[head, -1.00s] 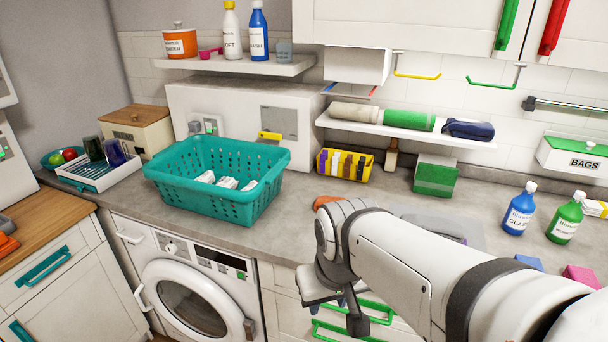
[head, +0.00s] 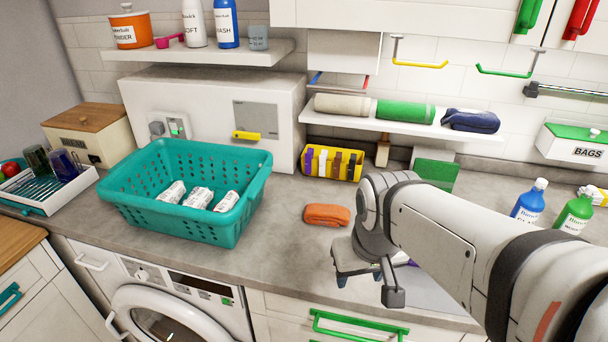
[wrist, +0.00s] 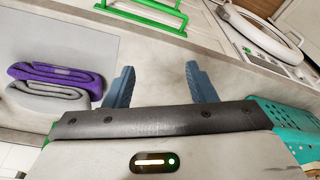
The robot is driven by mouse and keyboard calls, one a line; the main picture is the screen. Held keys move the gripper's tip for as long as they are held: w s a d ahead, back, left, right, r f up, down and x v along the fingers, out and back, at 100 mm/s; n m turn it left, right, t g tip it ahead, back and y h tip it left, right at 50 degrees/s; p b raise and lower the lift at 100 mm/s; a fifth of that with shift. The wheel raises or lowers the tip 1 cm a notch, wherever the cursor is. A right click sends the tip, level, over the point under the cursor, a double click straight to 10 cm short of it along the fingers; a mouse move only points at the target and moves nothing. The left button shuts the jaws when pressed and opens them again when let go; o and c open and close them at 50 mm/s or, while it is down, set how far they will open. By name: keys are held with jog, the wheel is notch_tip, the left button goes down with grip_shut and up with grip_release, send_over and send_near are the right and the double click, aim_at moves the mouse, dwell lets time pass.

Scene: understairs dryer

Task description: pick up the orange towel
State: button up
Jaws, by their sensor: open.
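The orange towel (head: 327,215) lies folded on the grey countertop, between the teal basket and my arm in the head view. My gripper (head: 360,279) is to the right of the towel and nearer the counter's front edge, apart from it and empty. In the wrist view its two blue fingers (wrist: 160,84) are spread apart with only counter between and beyond them. The orange towel does not show in the wrist view.
A teal basket (head: 180,229) with white packets stands left of the towel. A folded purple towel (wrist: 55,76) and a grey towel (wrist: 47,97) lie on a light mat in the wrist view. A yellow caddy (head: 332,164) stands behind. Counter around the orange towel is clear.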

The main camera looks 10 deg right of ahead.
jog(key=o, duration=0.3)
jog(key=w, duration=0.1)
jog(key=w+d+r+n, duration=0.1)
jog(key=w, duration=0.1)
jog(key=w+r+n, duration=0.1)
jog(key=w, duration=0.1)
jog(key=shift+d+p, duration=0.2)
jog(key=shift+p, duration=0.2)
jog(key=shift+o, duration=1.1)
jog(key=w+n+g+p, duration=0.1)
jog(key=w+n, duration=0.4)
jog(key=w, duration=0.6)
jog(key=n+g+p, duration=0.2)
jog(key=n, duration=0.5)
send_over(327, 208)
jog(key=f, duration=0.5)
jog(key=shift+s+d+f, duration=0.25)
jog(key=shift+w+f, duration=0.2)
jog(key=shift+f, duration=0.5)
jog(key=shift+a+f+p, duration=0.15)
jog(key=shift+f+p, duration=0.25)
jog(key=shift+f, duration=1.3)
jog(key=shift+a+f+p, duration=0.1)
jog(key=shift+f+p, duration=0.25)
jog(key=shift+f, duration=1.3)
